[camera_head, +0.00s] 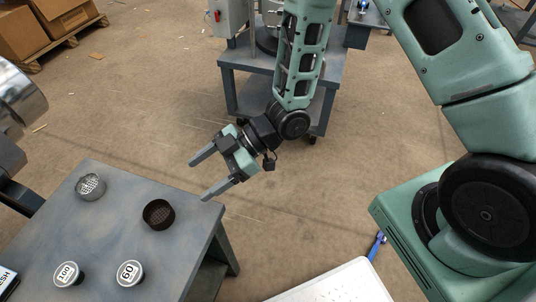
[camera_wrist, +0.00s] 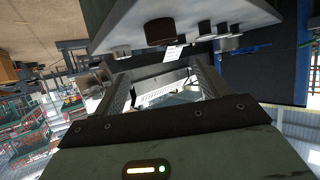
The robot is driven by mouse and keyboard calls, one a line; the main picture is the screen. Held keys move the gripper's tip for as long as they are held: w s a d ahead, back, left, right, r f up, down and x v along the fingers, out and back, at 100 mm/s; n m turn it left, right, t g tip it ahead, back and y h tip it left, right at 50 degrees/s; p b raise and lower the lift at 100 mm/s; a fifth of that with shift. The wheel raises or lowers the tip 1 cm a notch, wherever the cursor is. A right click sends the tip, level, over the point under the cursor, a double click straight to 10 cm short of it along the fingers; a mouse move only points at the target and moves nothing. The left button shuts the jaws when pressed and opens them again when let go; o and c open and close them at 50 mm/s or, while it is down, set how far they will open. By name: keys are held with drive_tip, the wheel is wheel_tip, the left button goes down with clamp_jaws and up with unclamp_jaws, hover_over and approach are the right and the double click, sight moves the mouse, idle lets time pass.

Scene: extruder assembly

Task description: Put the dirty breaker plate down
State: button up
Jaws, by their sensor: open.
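A dark, brown-stained round plate (camera_head: 158,214), which looks like the dirty breaker plate, rests on the grey-blue table (camera_head: 120,235) near its right edge. A lighter metal cup-shaped part with a perforated face (camera_head: 90,186) sits on the table's far left. My gripper (camera_head: 198,180) is open and empty, above and to the right of the table's far edge, apart from the dark plate. In the wrist view the table appears upside down at the top, with the dark plate (camera_wrist: 160,32) hanging into view beyond the open fingers (camera_wrist: 162,80).
Two round pieces labelled 100 (camera_head: 68,273) and 60 (camera_head: 130,272) stand on the table's near part. A metal cylinder machine part (camera_head: 22,100) juts in at the left. A wheeled cart (camera_head: 260,75) stands behind my arm. A white panel (camera_head: 335,285) lies at bottom right.

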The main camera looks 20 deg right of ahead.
drive_tip(key=w+d+r+m+t+h, duration=0.3)
drive_tip(key=d+r+m+t+h, duration=0.15)
drive_tip(key=d+r+h, duration=0.35)
drive_tip(key=s+d+r+m+g+h, duration=0.1)
drive_tip(key=s+d+r+m+h, duration=0.1)
drive_tip(key=s, duration=0.6)
drive_tip(key=s+d+r+m+g+h, duration=0.2)
drive_tip(key=s+r+m, duration=0.2)
drive_tip(key=s, duration=0.4)
drive_tip(key=shift+d+r+m+h, duration=0.3)
drive_tip(key=shift+d+r+m, duration=0.1)
drive_tip(key=shift+r, duration=0.25)
drive_tip(key=shift+g, duration=0.25)
